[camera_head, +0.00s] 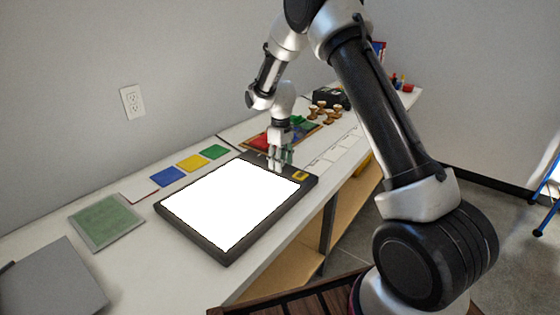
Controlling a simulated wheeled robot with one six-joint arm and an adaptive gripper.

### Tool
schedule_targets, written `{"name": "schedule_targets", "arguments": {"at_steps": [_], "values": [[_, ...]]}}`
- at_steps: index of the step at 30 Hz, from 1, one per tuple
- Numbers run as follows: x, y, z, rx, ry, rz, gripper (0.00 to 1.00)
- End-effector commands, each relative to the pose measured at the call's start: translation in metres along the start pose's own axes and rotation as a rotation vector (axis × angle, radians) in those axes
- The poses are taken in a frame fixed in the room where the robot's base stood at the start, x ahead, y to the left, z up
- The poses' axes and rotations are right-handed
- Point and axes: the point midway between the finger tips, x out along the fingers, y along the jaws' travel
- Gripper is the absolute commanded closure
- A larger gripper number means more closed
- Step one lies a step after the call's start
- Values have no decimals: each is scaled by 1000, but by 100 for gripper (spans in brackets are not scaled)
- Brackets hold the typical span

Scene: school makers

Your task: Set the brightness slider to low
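A light pad (230,208) with a bright white glowing surface and a dark frame lies on the white table. A yellow piece (300,176) sits at the right end of its far frame strip. The brightness slider cannot be made out; my gripper covers part of that strip. My gripper (275,166) points down at the far frame edge of the pad, left of the yellow piece. Its fingers look close together, but their gap and any contact with the pad are too small to tell.
Blue (167,177), yellow (193,162) and green (214,152) squares lie along the wall side. A green sheet (106,222) and a grey panel (52,284) lie at the near left. A tray with coloured pieces (258,142) and wooden spools (322,112) stand behind my gripper.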

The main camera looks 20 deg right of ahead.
Motion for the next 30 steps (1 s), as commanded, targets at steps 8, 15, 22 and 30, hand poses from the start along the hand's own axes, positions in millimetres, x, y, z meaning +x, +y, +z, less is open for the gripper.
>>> {"name": "schedule_targets", "arguments": {"at_steps": [8, 15, 22, 30], "values": [[-7, 0, -2, 0, 4, 2, 52], [-54, 0, -1, 0, 5, 2, 52], [-100, 0, 0, 0, 3, 1, 52], [-120, 0, 0, 0, 1, 0, 52]]}}
